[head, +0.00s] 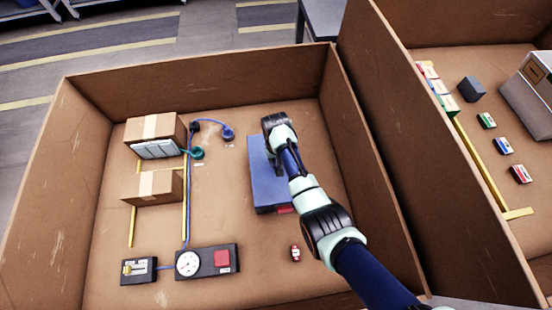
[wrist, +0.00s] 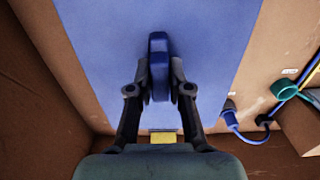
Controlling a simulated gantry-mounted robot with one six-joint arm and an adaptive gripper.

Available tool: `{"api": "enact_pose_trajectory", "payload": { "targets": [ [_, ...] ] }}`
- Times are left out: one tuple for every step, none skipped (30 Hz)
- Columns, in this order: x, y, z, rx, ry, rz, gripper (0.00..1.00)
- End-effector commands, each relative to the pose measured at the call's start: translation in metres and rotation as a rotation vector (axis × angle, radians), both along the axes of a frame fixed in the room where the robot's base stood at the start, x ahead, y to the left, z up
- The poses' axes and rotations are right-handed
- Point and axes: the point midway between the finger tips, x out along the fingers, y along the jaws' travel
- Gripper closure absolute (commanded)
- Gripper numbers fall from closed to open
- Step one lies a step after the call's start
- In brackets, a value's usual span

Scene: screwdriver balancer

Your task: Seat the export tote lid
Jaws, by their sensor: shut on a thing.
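The blue lid (head: 262,190) lies in the right half of the big cardboard-walled bay, and its flat blue face fills much of the wrist view (wrist: 105,50). A dark blue upright handle (wrist: 158,50) rises from the middle of the lid. My gripper (wrist: 159,82) is shut on this handle, with one finger on each side. In the head view my gripper (head: 277,165) is over the lid's right part, and my arm hides its right edge. The tote body is not clearly seen under the lid; I cannot tell whether the lid is seated.
Two cardboard boxes (head: 157,127) (head: 153,188) stand on the left between yellow strips. A gauge box with a red button (head: 221,259) and a small panel (head: 138,270) are at the front. A blue hose (head: 208,122) runs behind. A small red item (head: 295,253) lies in front. The right wall (head: 375,170) is close.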

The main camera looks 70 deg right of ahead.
Motion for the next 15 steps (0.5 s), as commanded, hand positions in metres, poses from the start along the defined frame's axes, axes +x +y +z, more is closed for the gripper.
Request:
{"api": "enact_pose_trajectory", "payload": {
  "targets": [
    [0.0014,-0.0015,0.0049,-0.002,-0.002,0.000,1.00],
    [0.0015,-0.0016,0.0050,-0.003,-0.003,0.000,1.00],
    [0.0015,-0.0017,0.0050,-0.003,-0.003,0.000,1.00],
    [0.0015,-0.0017,0.0049,-0.003,-0.003,0.000,1.00],
    [0.0015,-0.0017,0.0046,-0.003,-0.003,0.000,1.00],
    [0.0015,-0.0017,0.0042,-0.003,-0.003,0.000,1.00],
    [0.0015,-0.0017,0.0040,-0.003,-0.003,0.000,1.00],
    [0.0016,-0.0018,0.0038,-0.003,-0.003,0.000,1.00],
    [0.0016,-0.0019,0.0037,-0.003,-0.003,0.000,1.00],
    [0.0016,-0.0019,0.0038,-0.003,-0.003,0.000,1.00],
    [0.0018,-0.0019,0.0038,-0.003,-0.003,0.000,1.00],
    [0.0018,-0.0019,0.0039,-0.003,-0.003,0.000,1.00],
    [0.0018,-0.0019,0.0040,-0.003,-0.003,0.000,1.00],
    [0.0018,-0.0020,0.0040,-0.004,-0.003,0.000,0.80],
    [0.0018,-0.0020,0.0040,-0.004,-0.003,0.000,0.73]
  ]
}}
